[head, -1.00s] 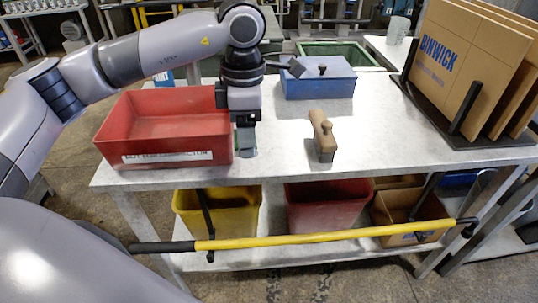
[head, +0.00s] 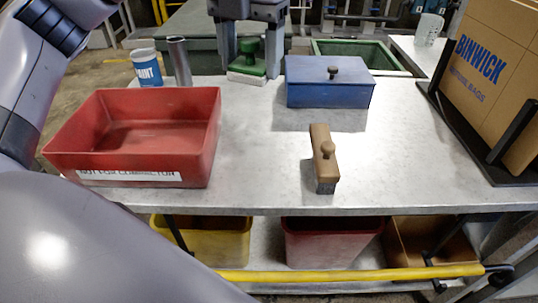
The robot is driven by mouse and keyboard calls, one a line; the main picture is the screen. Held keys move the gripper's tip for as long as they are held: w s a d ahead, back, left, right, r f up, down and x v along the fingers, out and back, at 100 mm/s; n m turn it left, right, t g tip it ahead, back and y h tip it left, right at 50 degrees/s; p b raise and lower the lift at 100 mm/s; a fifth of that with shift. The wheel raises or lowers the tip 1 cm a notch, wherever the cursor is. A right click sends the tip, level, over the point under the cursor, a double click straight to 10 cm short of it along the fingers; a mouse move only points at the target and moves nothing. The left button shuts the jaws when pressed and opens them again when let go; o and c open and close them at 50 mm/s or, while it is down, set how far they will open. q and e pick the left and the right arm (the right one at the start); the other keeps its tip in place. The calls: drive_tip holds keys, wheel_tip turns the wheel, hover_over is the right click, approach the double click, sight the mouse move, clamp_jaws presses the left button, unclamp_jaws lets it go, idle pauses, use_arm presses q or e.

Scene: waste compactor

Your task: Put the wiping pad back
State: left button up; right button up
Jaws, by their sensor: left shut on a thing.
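The wiping pad (head: 247,66) looks like a green block with a green knob on top and a pale underside. It is at the back of the metal table, at the top middle of the head view. My left gripper (head: 252,70) comes down from the top edge with its two fingers on either side of the pad, shut on it. I cannot tell whether the pad's underside touches the table or hangs just above it. My right gripper is not in view.
A red bin (head: 72,160) stands at the left of the table (head: 260,150). A blue lidded box (head: 330,92) is right of the pad. A wooden brush (head: 322,150) lies in front. A paint can (head: 146,68) and metal cylinder (head: 179,62) stand left of the pad.

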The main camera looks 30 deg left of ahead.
use_arm(q)
drive_tip(key=shift+w+f, duration=0.15)
drive_tip(key=shift+f, duration=0.2)
wheel_tip(320, 180, down, 6)
drive_tip(key=b, duration=0.2)
hover_over(256, 170)
wheel_tip(256, 170, down, 9)
drive_tip(key=shift+r+b, duration=0.1)
drive_tip(key=shift+b, duration=0.3)
drive_tip(key=shift+f, duration=2.25)
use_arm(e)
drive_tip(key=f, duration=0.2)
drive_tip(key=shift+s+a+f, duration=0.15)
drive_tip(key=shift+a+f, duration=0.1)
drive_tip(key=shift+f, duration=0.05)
use_arm(q)
drive_tip(key=shift+f+b, duration=0.2)
drive_tip(key=shift+b, duration=0.2)
drive_tip(key=o, duration=0.9)
drive_tip(key=shift+r, duration=0.1)
drive_tip(key=shift+o, duration=0.2)
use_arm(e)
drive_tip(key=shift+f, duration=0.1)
